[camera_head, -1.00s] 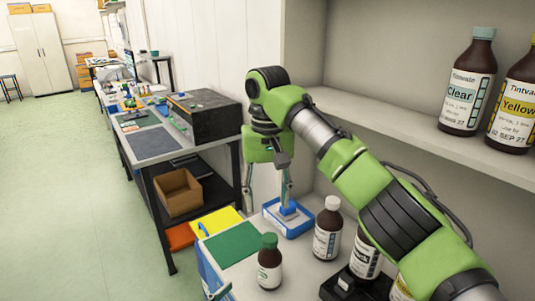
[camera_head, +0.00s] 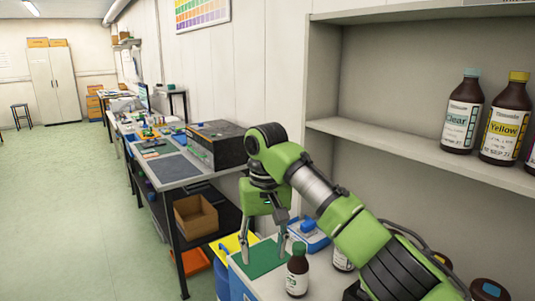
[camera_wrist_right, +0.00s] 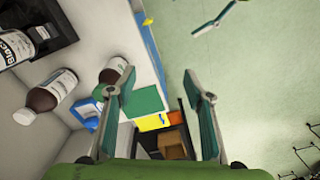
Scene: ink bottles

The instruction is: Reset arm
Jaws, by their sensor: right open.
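My right gripper (camera_head: 265,252) is open and empty. It hangs fingers-down over the bench with the green mat (camera_head: 262,260), left of a brown bottle with a green cap (camera_head: 297,275). In the right wrist view its fingers (camera_wrist_right: 148,78) are wide apart, with nothing held between them. A brown bottle (camera_wrist_right: 45,95) lies to their left in that view, and another dark bottle (camera_wrist_right: 117,68) shows behind the left finger. At the top of that view is a teal and grey part (camera_wrist_right: 217,20) that looks like a finger of my left gripper; its opening is unclear.
Bottles labelled Clear (camera_head: 461,115) and Yellow (camera_head: 507,122) stand on the shelf at right. A blue tray (camera_head: 310,240) sits behind the mat. A workbench (camera_head: 172,170) with a cardboard box (camera_head: 195,216) underneath stands at left. The green floor (camera_head: 65,200) is open.

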